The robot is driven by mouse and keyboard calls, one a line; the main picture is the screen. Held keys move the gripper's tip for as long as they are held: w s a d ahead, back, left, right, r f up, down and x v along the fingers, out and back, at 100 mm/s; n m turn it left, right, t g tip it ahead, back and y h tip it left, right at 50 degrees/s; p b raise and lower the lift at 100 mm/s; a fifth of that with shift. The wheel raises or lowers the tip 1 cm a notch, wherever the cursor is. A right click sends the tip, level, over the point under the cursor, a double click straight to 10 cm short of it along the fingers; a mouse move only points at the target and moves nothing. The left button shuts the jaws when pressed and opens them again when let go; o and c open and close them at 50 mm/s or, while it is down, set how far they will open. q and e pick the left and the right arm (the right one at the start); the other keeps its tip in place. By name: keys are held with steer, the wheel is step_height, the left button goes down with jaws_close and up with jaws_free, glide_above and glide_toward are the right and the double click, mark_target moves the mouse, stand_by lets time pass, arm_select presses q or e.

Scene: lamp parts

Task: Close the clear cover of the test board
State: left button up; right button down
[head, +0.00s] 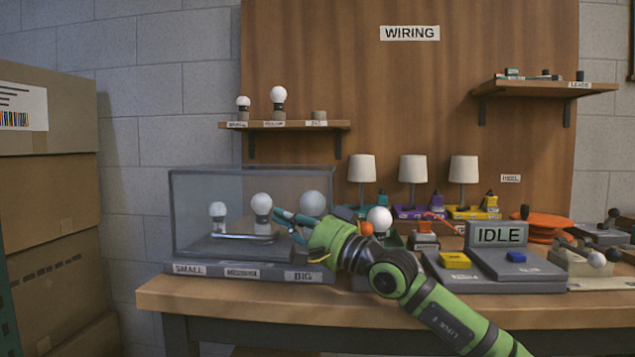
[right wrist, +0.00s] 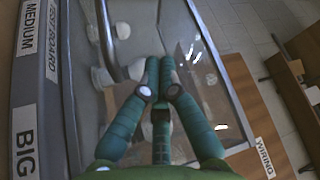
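The test board (head: 222,270) stands at the left end of the bench, with SMALL, MEDIUM and BIG labels on its front edge. Its clear cover (head: 190,188) is a box that sits down over the board, around several white bulbs; I see no clear gap at its front lower edge. A bar handle (head: 245,237) runs along the cover's front. It also shows in the right wrist view (right wrist: 106,45). My right gripper (head: 284,222) is at the cover's front right, beside the handle's right end. Its fingers (right wrist: 159,66) look apart from the bar; their opening is unclear. My left gripper is out of view.
Right of the board stand a loose bulb (head: 379,219), three lamps (head: 413,170) and a grey IDLE console (head: 499,234). A small shelf with bulbs (head: 300,125) hangs above the cover. Cardboard boxes (head: 50,210) are stacked at the left.

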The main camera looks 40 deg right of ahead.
steer(key=shift+v, duration=5.95)
